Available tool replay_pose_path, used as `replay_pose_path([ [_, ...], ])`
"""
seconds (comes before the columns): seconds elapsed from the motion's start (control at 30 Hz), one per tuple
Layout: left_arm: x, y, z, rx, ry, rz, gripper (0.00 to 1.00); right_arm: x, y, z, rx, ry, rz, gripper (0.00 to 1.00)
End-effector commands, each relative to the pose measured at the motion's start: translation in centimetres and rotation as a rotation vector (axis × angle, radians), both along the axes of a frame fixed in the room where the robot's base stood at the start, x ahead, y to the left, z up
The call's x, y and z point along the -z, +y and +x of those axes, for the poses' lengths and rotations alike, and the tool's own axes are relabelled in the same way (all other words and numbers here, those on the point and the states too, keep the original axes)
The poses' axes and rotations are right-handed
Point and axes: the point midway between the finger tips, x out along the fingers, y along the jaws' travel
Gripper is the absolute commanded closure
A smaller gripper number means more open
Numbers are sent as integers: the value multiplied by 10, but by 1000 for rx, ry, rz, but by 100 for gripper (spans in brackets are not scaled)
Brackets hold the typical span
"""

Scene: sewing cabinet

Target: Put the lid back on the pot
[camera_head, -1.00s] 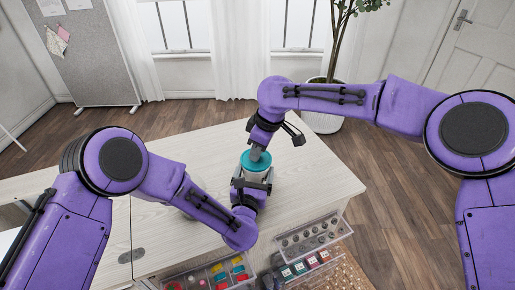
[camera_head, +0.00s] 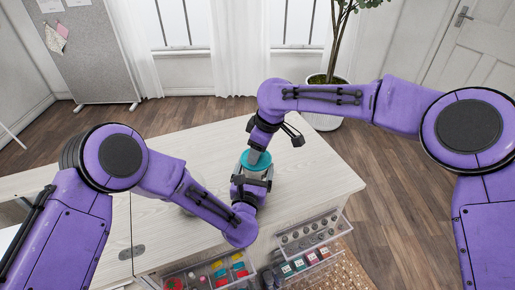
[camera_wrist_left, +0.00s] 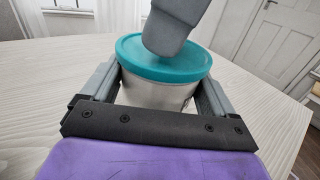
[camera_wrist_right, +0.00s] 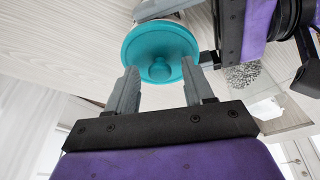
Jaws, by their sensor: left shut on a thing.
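The teal lid (camera_wrist_left: 158,57) sits on top of the pale metal pot (camera_wrist_left: 150,96), covering its mouth and looking about level. My left gripper (camera_head: 252,182) is shut on the pot, with one finger on each side of its wall below the lid. My right gripper (camera_wrist_right: 159,68) is over the lid from above. Its two fingers are apart, with the lid's round teal knob showing between their tips and a gap on each side. In the left wrist view one grey finger of the right gripper hides the knob. In the head view the grippers hide most of the pot.
The pot stands on a pale wooden table (camera_head: 310,165), with clear top to its right and behind it. Open clear drawers (camera_head: 310,232) with small sewing items stick out at the table's front edge. A potted plant (camera_head: 325,118) stands on the floor behind.

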Motion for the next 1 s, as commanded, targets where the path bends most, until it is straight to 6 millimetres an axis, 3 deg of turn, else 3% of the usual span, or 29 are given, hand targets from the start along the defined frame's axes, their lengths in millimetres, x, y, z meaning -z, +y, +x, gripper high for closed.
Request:
replay_pose_path([
  [0.27,0,0,0,0,0,0,67,-6,-1,0,0,-1,1,48],
  [0.7,0,0,0,0,0,0,67,-95,-23,-14,0,-3,1,48],
  [1.0,0,0,0,0,0,0,67,-115,-28,-18,0,1,-1,48],
])
